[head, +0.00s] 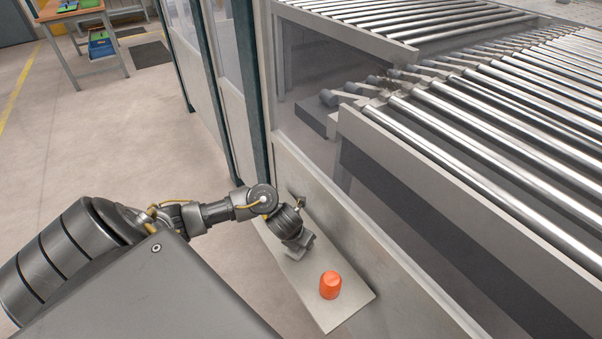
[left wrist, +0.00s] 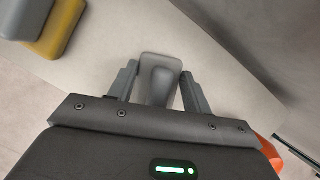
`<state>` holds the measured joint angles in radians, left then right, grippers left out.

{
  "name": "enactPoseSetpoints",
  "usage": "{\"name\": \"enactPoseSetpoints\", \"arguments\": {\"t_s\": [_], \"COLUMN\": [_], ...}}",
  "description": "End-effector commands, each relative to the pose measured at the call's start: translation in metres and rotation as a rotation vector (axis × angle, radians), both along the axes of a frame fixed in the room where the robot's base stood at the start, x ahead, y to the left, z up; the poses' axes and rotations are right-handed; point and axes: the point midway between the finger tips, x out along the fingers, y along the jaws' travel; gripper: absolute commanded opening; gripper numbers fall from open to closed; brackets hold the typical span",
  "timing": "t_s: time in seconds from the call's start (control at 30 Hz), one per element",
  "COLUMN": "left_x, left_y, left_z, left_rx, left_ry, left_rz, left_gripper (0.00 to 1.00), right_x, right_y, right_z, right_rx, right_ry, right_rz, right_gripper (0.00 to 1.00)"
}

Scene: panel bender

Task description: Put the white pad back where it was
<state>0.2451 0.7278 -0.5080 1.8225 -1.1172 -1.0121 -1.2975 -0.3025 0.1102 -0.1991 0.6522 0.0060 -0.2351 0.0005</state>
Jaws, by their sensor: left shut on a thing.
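My left gripper (head: 299,246) is low over the narrow pale shelf (head: 338,307) beside the machine's side panel. In the left wrist view its fingers (left wrist: 159,73) are shut on a pale grey-white pad (left wrist: 160,61) with a rounded flat plate and a raised middle part. I take this to be the white pad; it looks greyish in shade. The pad is hidden by the gripper in the head view. I cannot tell whether it touches the shelf. My right gripper is not in view.
An orange cup-shaped thing (head: 330,285) stands on the shelf near its front end. In the left wrist view a yellow block (left wrist: 54,32) and a grey block (left wrist: 22,14) are at the top left. Roller conveyors (head: 480,130) lie beyond the panel. Open floor is at the left.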

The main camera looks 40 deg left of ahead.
Motion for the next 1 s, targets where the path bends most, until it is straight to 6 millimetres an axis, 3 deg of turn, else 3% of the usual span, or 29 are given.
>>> {"name": "enactPoseSetpoints", "arguments": {"t_s": [0.1, 0.13, 0.3, 0.67, 0.87, 1.0], "left_x": [0.0, 0.0, 0.0, -0.002, -0.014, -0.026], "left_y": [0.0, 0.0, 0.0, -0.001, -0.002, -0.003], "left_z": [0.0, 0.0, 0.0, 0.008, 0.045, 0.073], "left_rx": [0.0, 0.0, 0.0, -0.001, 0.001, 0.001], "left_ry": [0.0, 0.0, 0.0, 0.0, -0.003, -0.002], "left_rz": [0.0, 0.0, 0.0, -0.001, -0.004, -0.004], "left_gripper": [0.31, 0.51, 0.71, 0.71, 0.71, 0.71], "right_x": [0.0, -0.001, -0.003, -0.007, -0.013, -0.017], "right_y": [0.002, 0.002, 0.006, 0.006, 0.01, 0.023], "right_z": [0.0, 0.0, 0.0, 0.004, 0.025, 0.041], "right_rx": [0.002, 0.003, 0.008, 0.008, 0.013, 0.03], "right_ry": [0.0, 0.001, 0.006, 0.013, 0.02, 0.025], "right_rz": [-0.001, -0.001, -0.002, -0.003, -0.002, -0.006], "right_gripper": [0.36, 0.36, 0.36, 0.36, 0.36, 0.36]}}
